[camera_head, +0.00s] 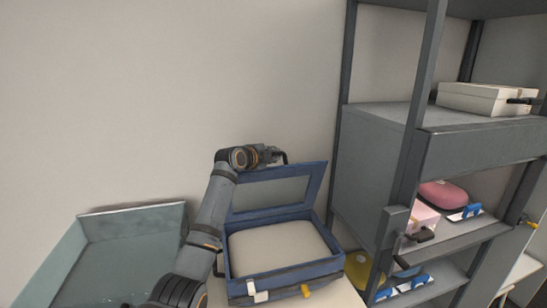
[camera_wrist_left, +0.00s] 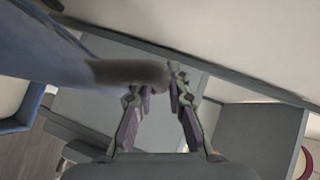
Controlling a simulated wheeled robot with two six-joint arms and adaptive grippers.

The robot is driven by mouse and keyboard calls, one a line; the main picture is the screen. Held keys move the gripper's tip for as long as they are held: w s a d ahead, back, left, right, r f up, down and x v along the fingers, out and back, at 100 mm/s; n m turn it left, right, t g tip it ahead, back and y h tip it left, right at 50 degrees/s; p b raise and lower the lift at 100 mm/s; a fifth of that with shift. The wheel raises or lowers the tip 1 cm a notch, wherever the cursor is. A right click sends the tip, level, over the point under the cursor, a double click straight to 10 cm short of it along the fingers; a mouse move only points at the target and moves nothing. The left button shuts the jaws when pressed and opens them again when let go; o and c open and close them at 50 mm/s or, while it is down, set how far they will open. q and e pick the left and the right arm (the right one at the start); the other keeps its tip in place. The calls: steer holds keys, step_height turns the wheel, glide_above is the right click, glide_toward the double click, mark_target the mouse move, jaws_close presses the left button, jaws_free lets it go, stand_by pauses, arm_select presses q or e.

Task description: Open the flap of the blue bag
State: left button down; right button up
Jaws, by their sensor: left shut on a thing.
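The blue bag (camera_head: 285,281) sits open-topped in the middle of the head view, with a pale padded inside. Its flap (camera_head: 312,182), a blue frame around a grey panel, stands raised at the bag's back edge. My left gripper (camera_head: 281,157) is at the flap's upper left edge, and its arm runs along the bag's left side. In the left wrist view my gripper (camera_wrist_left: 172,78) is shut on a grey-brown tab (camera_wrist_left: 125,72) of the blue flap (camera_wrist_left: 45,45). My right gripper is not in view.
A grey shelf rack (camera_head: 378,150) stands right of the bag, holding a white box (camera_head: 485,99), a pink case (camera_head: 443,194) and smaller items. A grey-green open bin (camera_head: 130,222) is at the left. A plain wall is behind.

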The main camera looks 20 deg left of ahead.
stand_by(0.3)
arm_select(q)
steer(key=c, duration=1.6)
jaws_free()
steer(key=shift+o, duration=0.2)
steer(key=v, duration=1.2)
steer(key=shift+c, duration=0.4)
